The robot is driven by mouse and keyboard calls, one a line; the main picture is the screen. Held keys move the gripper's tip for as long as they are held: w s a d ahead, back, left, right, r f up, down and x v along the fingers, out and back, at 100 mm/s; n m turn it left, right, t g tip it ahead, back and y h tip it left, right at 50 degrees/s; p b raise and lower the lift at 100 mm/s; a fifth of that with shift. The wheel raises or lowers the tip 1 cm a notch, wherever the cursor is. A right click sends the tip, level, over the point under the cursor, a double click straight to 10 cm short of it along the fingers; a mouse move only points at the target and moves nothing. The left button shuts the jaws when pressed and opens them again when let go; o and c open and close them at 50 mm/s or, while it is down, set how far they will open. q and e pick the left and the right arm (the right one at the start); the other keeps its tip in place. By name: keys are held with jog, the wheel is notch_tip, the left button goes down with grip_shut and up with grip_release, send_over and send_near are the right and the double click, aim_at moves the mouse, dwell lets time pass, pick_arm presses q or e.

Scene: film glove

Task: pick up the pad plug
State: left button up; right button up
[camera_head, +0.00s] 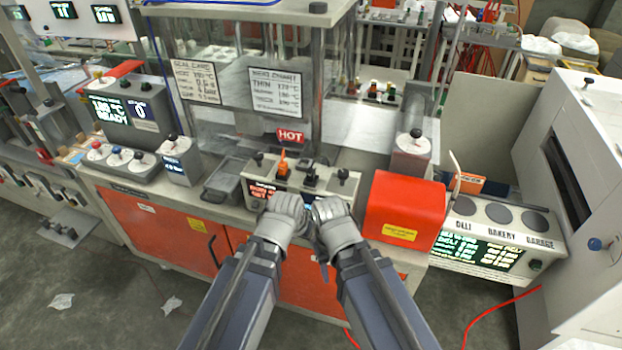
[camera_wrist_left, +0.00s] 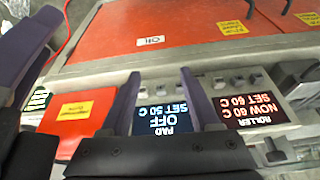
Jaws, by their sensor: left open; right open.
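A light control box (camera_head: 343,187) with a red display and a blue display stands at the front of the bench. In the left wrist view, upside down, the blue display (camera_wrist_left: 163,118) reads PAD OFF. An orange upright piece (camera_head: 283,163) and a black piece (camera_head: 310,177) stand on the box; I cannot tell which is the pad plug. My left gripper (camera_head: 288,199) is in front of the box, and its open, empty fingers (camera_wrist_left: 159,78) straddle the PAD display in the wrist view. My right gripper (camera_head: 330,207) is open close beside it, covering part of the box front.
A red box (camera_head: 405,210) with a yellow label stands right of the control box. A dark tray (camera_head: 227,181) is at its left. A HOT sign (camera_head: 290,136) and clear panels stand behind. A DELI, BAKERY, GARAGE unit (camera_head: 500,216) is farther right.

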aim_at(313, 168)
pick_arm(q)
jog(key=w+r+t+h, duration=0.1)
jog(key=w+r+t, duration=0.2)
jog(key=w, duration=0.1)
jog(key=w+r+t+h+b, duration=0.1)
jog(key=w+r+t, duration=0.2)
jog(key=w, duration=0.2)
jog(key=w+r+t+b, duration=0.1)
jog(key=w+r+t, duration=0.2)
jog(key=w, duration=0.2)
jog(key=shift+d+r+n+h, duration=0.4)
jog(key=shift+b+x, duration=1.7)
jog(key=shift+x, duration=2.4)
jog(key=shift+s+d+f, duration=0.1)
jog(key=shift+s+d, duration=0.05)
jog(key=shift+s, duration=0.1)
jog(key=shift+c, duration=0.5)
grip_shut()
